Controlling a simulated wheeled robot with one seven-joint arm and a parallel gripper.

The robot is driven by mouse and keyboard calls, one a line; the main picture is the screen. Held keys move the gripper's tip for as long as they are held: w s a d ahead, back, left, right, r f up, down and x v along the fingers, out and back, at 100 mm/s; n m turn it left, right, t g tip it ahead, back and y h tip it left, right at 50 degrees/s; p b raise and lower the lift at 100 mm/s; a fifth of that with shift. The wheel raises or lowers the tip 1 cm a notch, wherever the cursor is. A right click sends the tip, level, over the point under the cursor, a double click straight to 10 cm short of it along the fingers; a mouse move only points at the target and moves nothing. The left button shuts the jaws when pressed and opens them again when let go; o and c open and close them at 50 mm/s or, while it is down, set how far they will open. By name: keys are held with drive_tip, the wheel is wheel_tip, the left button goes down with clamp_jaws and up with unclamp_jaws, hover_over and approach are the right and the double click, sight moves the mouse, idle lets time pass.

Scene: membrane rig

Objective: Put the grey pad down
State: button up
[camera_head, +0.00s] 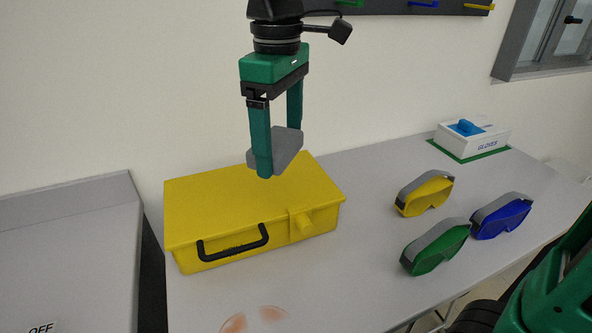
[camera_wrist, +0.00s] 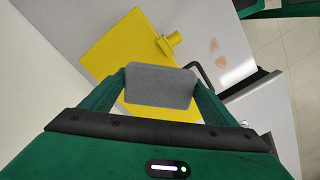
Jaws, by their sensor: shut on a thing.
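The grey pad (camera_head: 288,148) is a flat grey block held between the two green fingers of my gripper (camera_head: 279,158). In the head view it shows in front of the wall and over the back part of the yellow case's lid; the exact height above the lid is hard to tell. In the wrist view the grey pad (camera_wrist: 160,86) fills the space between the fingertips of my gripper (camera_wrist: 160,88). My gripper points down and is shut on the pad. Part of the pad is hidden behind the near finger.
A closed yellow case (camera_head: 230,205) with a black handle stands on the grey table (camera_head: 350,270). Yellow (camera_head: 425,194), green (camera_head: 436,248) and blue goggles (camera_head: 501,217) sit right of it. A glove box (camera_head: 472,136) is at the back right. Reddish smudges (camera_head: 233,323) mark the front.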

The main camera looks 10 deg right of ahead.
hover_over(299, 177)
wheel_tip(299, 177, down, 5)
drive_tip(key=shift+f, duration=2.05)
drive_tip(key=shift+f, duration=0.6)
drive_tip(key=o, duration=1)
drive_tip(key=shift+r, duration=0.1)
wheel_tip(299, 177, up, 13)
